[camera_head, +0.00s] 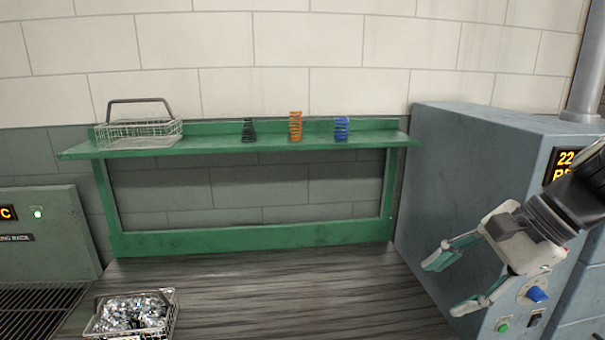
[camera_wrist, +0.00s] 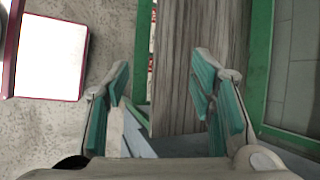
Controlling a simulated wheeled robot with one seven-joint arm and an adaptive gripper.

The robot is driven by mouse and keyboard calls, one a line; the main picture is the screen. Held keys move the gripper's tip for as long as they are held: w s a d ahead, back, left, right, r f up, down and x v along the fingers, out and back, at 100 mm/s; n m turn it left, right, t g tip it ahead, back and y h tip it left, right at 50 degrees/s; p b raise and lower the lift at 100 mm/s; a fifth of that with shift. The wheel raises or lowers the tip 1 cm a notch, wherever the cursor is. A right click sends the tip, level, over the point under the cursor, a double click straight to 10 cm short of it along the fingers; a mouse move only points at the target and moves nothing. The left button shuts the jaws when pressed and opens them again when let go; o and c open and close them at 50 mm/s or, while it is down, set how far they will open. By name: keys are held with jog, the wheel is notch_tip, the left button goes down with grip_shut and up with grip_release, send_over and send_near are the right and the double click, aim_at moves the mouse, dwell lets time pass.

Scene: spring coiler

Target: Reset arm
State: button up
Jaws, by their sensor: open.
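My gripper (camera_head: 446,283) is at the right of the head view, in front of the blue-grey machine cabinet (camera_head: 455,170). Its two teal-padded fingers are spread apart with nothing between them. In the wrist view my gripper (camera_wrist: 165,95) also shows open and empty, with the wooden bench top (camera_wrist: 195,50) and the floor beyond it. The fingers touch no object that I can see.
A green shelf (camera_head: 250,240) holds an empty wire basket (camera_head: 138,135), a black spring (camera_head: 249,130), an orange spring (camera_head: 296,126) and a blue spring (camera_head: 341,129). A basket of shiny metal parts (camera_head: 132,313) stands at the bench's front left. The bench middle is clear.

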jog(key=s+a+r+n+t+h, duration=0.2)
jog(key=s+a+n+h, duration=0.3)
jog(key=s+n, duration=0.5)
jog(key=shift+s+r+n+h, duration=0.15)
jog(key=shift+r+n+h, duration=0.4)
jog(key=shift+n, duration=2.05)
jog(key=shift+f, duration=0.1)
